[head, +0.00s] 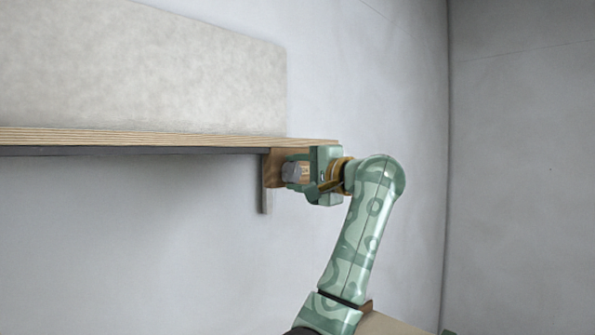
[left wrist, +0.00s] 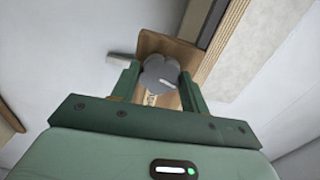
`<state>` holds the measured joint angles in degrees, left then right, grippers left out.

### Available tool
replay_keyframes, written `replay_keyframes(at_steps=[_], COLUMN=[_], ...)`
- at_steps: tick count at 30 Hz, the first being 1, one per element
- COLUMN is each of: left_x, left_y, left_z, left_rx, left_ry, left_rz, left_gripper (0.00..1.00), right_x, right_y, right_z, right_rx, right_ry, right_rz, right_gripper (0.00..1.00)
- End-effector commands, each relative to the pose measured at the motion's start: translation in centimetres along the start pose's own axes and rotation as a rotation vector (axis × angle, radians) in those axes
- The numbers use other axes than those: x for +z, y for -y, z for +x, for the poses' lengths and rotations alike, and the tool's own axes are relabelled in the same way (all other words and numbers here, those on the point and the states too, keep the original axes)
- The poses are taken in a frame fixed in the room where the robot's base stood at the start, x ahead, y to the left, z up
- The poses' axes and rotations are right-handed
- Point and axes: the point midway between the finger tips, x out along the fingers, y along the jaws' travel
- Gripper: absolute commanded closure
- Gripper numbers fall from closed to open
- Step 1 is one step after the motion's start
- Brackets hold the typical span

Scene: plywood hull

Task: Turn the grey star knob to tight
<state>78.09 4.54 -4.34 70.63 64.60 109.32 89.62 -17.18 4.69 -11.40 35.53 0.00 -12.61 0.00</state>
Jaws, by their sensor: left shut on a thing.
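The grey star knob (head: 291,172) sits on a wooden bracket (head: 271,168) under the right end of a shelf. My left gripper (head: 297,171) is at the knob, coming from the right, its fingers around it. In the left wrist view the grey knob (left wrist: 160,72) lies between the two green fingers of the left gripper (left wrist: 158,78), which is shut on it. A small light mark shows on the knob's face. The wooden bracket (left wrist: 155,42) shows behind it. My right gripper is in neither view.
A plywood shelf (head: 150,138) with a dark underside runs to the left above the gripper. A grey strip (head: 265,200) hangs below the bracket. The space below the shelf is free.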

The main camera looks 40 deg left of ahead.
Motion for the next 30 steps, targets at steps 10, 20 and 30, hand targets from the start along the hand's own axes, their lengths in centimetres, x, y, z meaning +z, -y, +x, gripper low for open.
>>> replay_keyframes(at_steps=[10, 20, 30], left_x=[-0.1, -0.1, -0.1], left_y=[-0.1, 0.0, 0.0], left_z=[0.0, -0.1, 0.0], left_rx=[0.005, 0.004, 0.004], left_ry=[-0.003, -0.003, -0.003], left_rz=[0.329, 0.645, 0.958], left_gripper=[0.78, 0.78, 0.78], right_x=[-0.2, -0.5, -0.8], right_y=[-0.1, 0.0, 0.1], right_z=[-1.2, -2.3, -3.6], right_rx=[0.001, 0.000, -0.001], right_ry=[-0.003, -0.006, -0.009], right_rz=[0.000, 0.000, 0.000], right_gripper=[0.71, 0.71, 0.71])
